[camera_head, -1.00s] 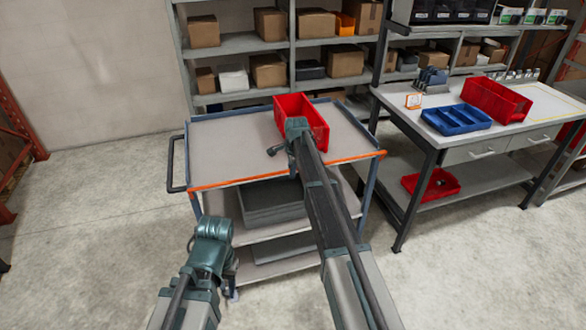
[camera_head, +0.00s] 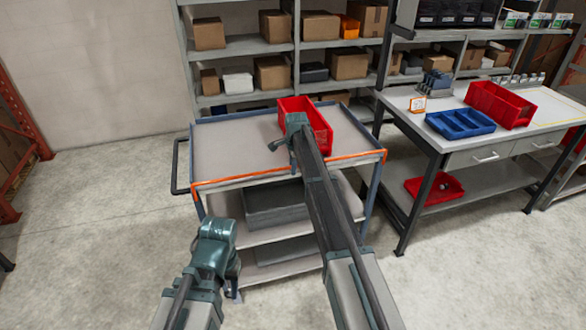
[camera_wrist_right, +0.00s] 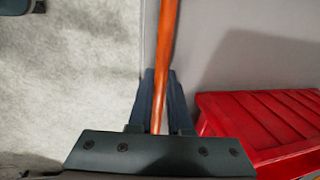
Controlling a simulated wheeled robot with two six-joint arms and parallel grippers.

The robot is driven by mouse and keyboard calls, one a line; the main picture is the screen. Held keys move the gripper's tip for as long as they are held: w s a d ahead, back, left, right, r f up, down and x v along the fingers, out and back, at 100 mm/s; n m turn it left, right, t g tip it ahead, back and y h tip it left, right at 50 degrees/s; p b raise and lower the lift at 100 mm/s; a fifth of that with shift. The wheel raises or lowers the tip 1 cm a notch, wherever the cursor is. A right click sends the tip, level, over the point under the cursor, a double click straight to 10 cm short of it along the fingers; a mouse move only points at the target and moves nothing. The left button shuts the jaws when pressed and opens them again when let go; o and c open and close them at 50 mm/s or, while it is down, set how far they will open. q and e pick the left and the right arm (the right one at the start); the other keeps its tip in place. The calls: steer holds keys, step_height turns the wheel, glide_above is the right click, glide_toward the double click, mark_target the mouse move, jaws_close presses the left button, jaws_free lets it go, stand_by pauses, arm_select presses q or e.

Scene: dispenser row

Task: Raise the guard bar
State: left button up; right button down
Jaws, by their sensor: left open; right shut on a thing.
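The guard bar (camera_head: 245,178) is an orange bar along the near edge of the grey cart top (camera_head: 225,150). It runs left to right in the head view and looks level with that edge. In the right wrist view the bar (camera_wrist_right: 169,35) passes between the two dark fingers of my right gripper (camera_wrist_right: 160,75), which is shut on it. In the head view the right wrist hides the grip itself. My left gripper (camera_head: 230,265) is open and empty, low in front of the cart; its fingertips are hard to make out.
A red bin (camera_head: 318,121) stands on the cart top and also shows in the wrist view (camera_wrist_right: 270,120). A workbench (camera_head: 405,102) with a blue tray (camera_head: 460,123) stands right. Floor left of the cart is clear.

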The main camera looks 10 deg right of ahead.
steer(key=c, duration=0.9)
jaws_free()
steer(key=shift+o, duration=0.2)
steer(key=shift+r, duration=0.15)
step_height(320, 180, up, 13)
steer(key=s+p, duration=0.2)
steer(key=p, duration=1.1)
steer(key=shift+s+r+p, duration=0.2)
steer(key=shift+s+p, duration=0.05)
steer(key=shift+p, duration=0.05)
steer(key=s+a+f+n+b, duration=0.2)
steer(key=s+a+n, duration=0.3)
steer(key=s, duration=0.8)
steer(key=s+a+f+n+g+b, duration=0.1)
steer(key=s+a+f+n+b, duration=0.2)
steer(key=s, duration=1.1)
steer(key=s+a+f+n+g+h+b, duration=0.1)
steer(key=s+a+f+n+b, duration=0.1)
steer(key=s+a+n, duration=0.6)
steer(key=s+f+n, duration=0.1)
steer(key=s+n, duration=0.4)
steer(key=shift+s+a+b, duration=0.3)
steer(key=shift+s, duration=0.05)
